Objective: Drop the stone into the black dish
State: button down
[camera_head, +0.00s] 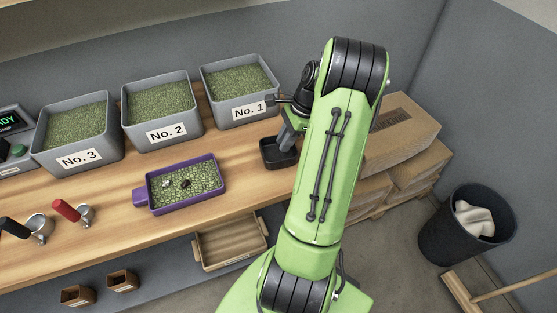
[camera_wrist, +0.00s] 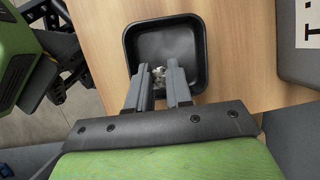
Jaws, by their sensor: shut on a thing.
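The black dish (camera_head: 268,158) stands on the wooden counter near its right end, beside my arm. In the wrist view the black dish (camera_wrist: 135,35) lies under my gripper (camera_wrist: 164,78). My gripper is shut on a small grey, speckled stone (camera_wrist: 159,74), which shows between the fingertips over the near part of the dish. The dish floor that I can see looks empty. How high the stone is above the dish floor I cannot tell. In the head view my gripper (camera_head: 288,145) is partly hidden by my arm, and the stone cannot be made out there.
A purple tray (camera_head: 222,196) of green beans, with a few dark and pale bits on top, sits left of the dish. Grey bins No. 1 (camera_head: 233,116), No. 2 and No. 3 stand behind. Scoops lie at far left. A bin (camera_head: 431,232) stands on the floor.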

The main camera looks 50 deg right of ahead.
jog(key=c, duration=0.9)
grip_release()
jog(key=shift+c, duration=0.2)
jog(key=p+v, duration=0.6)
jog(key=v, duration=0.9)
jog(key=shift+d+r+p, duration=0.2)
jog(key=shift+r+p, duration=0.05)
jog(key=shift+p, duration=0.05)
